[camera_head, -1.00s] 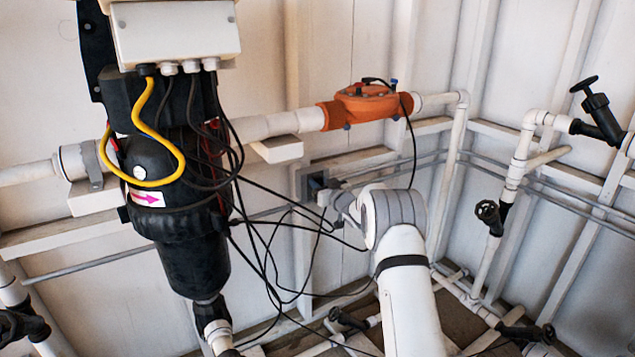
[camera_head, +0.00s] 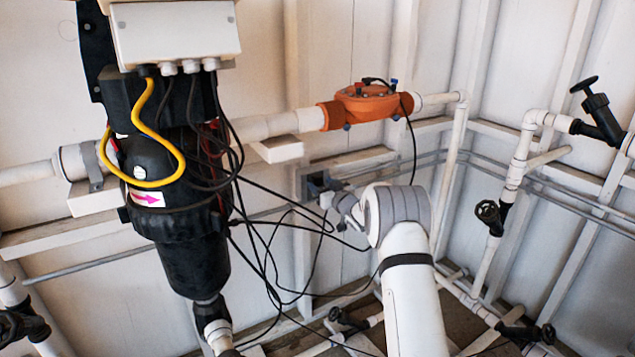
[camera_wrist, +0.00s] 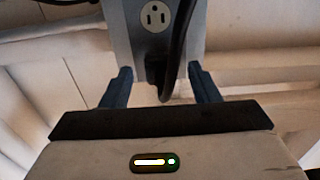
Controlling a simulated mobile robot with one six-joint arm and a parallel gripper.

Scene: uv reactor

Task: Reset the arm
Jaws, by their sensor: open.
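My gripper (camera_wrist: 160,72) is open in the wrist view, with its two blue fingers apart. A black cable (camera_wrist: 180,50) and its dark plug hang between or behind the fingers; I cannot tell whether they touch. The plug sits at the lower part of a grey outlet box (camera_wrist: 123,35); a free socket (camera_wrist: 155,16) shows above it. In the head view, my white arm rises from the lower right and bends toward the outlet box (camera_head: 317,184) on the back wall. My fingers are too small and hidden to make out there.
A black UV reactor (camera_head: 185,230) with a white control box (camera_head: 175,32) stands at the left. Loose black cables (camera_head: 262,240) hang beside my wrist. An orange flow meter (camera_head: 365,105) sits on the pipe above. White pipes and black valves (camera_head: 490,215) line the right.

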